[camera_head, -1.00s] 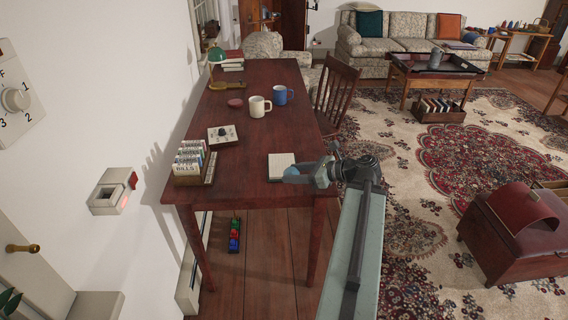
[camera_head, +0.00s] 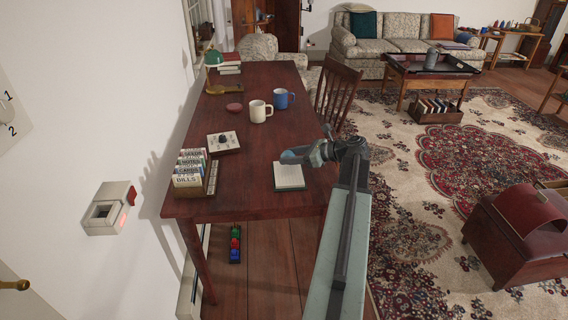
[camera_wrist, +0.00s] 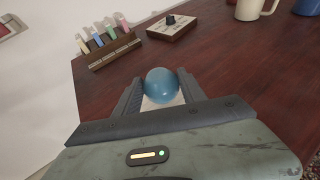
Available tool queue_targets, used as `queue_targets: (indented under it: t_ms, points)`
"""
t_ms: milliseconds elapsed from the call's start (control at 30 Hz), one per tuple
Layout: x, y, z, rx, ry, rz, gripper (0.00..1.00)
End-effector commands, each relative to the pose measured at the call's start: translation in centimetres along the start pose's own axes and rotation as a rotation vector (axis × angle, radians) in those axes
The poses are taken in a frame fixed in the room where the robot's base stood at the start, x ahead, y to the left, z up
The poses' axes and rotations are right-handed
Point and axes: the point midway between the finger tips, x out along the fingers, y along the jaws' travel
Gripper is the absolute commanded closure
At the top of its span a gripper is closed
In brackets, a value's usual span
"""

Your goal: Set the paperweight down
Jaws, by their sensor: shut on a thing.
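The paperweight (camera_wrist: 161,86) is a smooth blue ball held between the two fingers of my gripper (camera_wrist: 161,90) in the wrist view. In the head view the blue paperweight (camera_head: 289,156) shows at the end of my gripper (camera_head: 297,154), at the far edge of a white notepad (camera_head: 289,176) on the desk (camera_head: 260,130). Part of the pale pad shows below the ball in the wrist view. I cannot tell whether the ball touches the pad or the desk.
A card box (camera_head: 188,182) and a dial box (camera_head: 223,142) stand left of the pad. A white mug (camera_head: 259,111), a blue mug (camera_head: 281,99), a red dish (camera_head: 234,107) and a green lamp (camera_head: 214,58) stand farther back. A chair (camera_head: 337,95) is at the right edge. The desk's middle is clear.

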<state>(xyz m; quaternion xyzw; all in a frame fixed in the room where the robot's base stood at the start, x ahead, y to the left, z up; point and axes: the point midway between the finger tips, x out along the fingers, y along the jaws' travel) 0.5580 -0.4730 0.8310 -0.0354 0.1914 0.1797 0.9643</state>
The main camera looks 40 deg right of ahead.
Motion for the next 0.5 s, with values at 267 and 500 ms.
queue_targets:
  t_ms: [267, 500]
  points:
    - [1.4, 0.1, -3.2, -0.001, 0.001, 0.002, 1.0]
    - [1.7, 0.3, -3.4, -0.002, 0.001, 0.005, 1.0]
